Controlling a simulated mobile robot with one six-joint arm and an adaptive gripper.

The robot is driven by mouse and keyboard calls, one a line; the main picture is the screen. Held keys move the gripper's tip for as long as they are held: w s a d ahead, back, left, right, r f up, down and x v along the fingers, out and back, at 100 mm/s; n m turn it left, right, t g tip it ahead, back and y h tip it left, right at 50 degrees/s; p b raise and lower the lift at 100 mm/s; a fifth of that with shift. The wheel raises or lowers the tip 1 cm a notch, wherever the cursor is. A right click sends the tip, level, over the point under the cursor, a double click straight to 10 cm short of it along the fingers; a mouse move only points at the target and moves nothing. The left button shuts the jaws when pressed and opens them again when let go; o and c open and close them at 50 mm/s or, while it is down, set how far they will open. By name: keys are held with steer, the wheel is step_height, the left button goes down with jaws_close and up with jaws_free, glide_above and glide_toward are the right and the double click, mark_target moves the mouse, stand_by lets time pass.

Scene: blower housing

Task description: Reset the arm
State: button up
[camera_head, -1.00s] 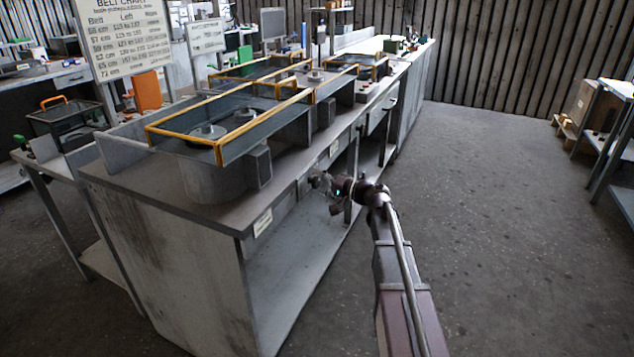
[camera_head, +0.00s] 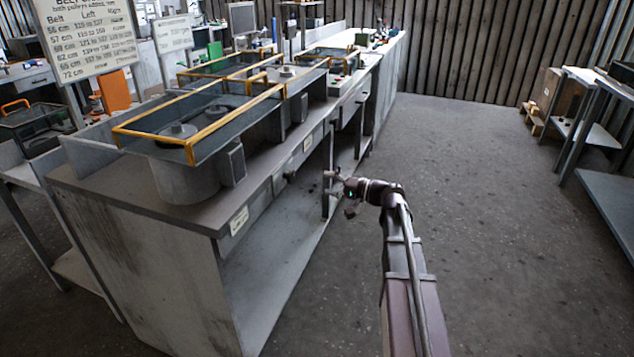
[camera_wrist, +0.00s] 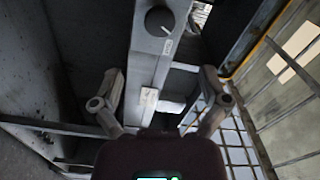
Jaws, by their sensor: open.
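My arm reaches forward from the bottom right of the head view. My gripper (camera_head: 333,186) is at its end, beside the open front of the long grey workbench (camera_head: 130,192). In the wrist view my gripper (camera_wrist: 160,104) shows two fingers spread wide apart, with nothing between them. Beyond the fingers is a grey beam or panel with a dark round knob (camera_wrist: 159,21) and a pale label (camera_wrist: 147,106). I cannot tell exactly how far the fingers are from it.
Yellow-edged open housings (camera_head: 190,142) stand on the bench top. A belt chart board (camera_head: 88,35) stands at the upper left. A shelf table (camera_head: 603,150) stands at the right. The concrete floor (camera_head: 480,150) between is clear.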

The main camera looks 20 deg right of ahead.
steer(key=shift+s+d, duration=0.25)
stand_by(0.4)
steer(key=s+a+f+n+g+h, duration=0.3)
steer(key=s+a+f+g+h, duration=0.55)
steer(key=s+a+f, duration=0.5)
steer(key=s+d+f+n+g+h, duration=0.1)
steer(key=s+d+f+h, duration=0.1)
steer(key=s+f+h, duration=0.15)
steer(key=s+d+f+g+h, duration=0.1)
steer(key=s+d+f+h, duration=0.15)
steer(key=s, duration=0.25)
step_height(320, 180, up, 27)
steer(key=p, duration=2.6)
steer(key=shift+a+r, duration=0.15)
steer(key=shift+a, duration=0.3)
